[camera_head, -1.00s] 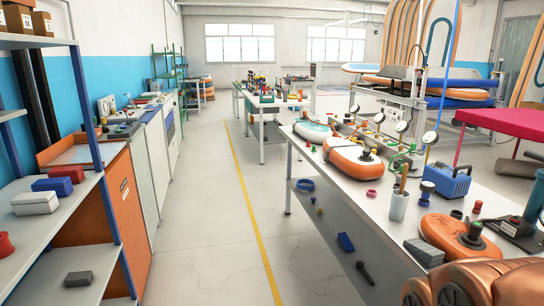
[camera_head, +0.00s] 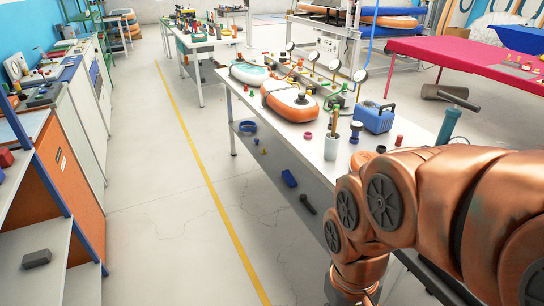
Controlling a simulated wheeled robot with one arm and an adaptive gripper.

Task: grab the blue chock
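A small blue block (camera_head: 289,178), the likely blue chock, lies low beneath the long workbench's top, near its aisle side. It is small in view, so its exact shape is hard to tell. A sliver of another blue thing (camera_head: 2,177) shows at the left edge on the shelf rack, mostly cut off. My copper-coloured arm fills the lower right, in front of the near part of the bench. My gripper is not in view.
The long workbench (camera_head: 390,137) carries an orange inflatable, a blue pump box (camera_head: 373,115) and gauges. A blue ring (camera_head: 247,127) and a dark tool (camera_head: 307,203) lie under its top. A grey block (camera_head: 36,259) sits on the left rack. The aisle with the yellow line is clear.

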